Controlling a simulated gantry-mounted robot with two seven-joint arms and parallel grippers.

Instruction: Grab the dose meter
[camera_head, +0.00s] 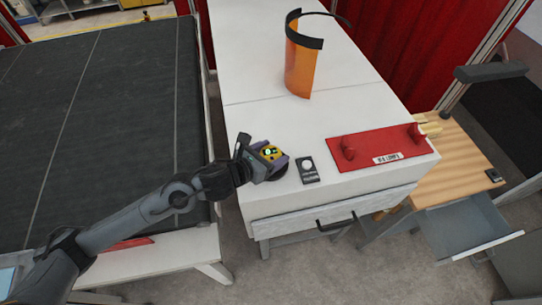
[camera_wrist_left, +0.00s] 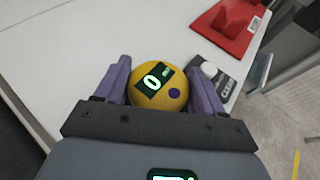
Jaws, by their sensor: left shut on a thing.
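The dose meter (camera_wrist_left: 160,88) is a round yellow device with a dark display showing a glowing green "0" and a purple button. In the head view the dose meter (camera_head: 270,152) is at the near left part of the white table. My left gripper (camera_head: 268,158) is shut on it, with one purple finger on each side in the left wrist view (camera_wrist_left: 160,85). I cannot tell whether the meter still touches the tabletop. My right gripper is not in view.
A small dark device (camera_head: 308,169) lies just right of the meter on the white table (camera_head: 245,60). A red plate with handles (camera_head: 375,148) lies farther right. An orange face shield (camera_head: 300,65) stands at the back. An open drawer (camera_head: 470,225) is at the lower right.

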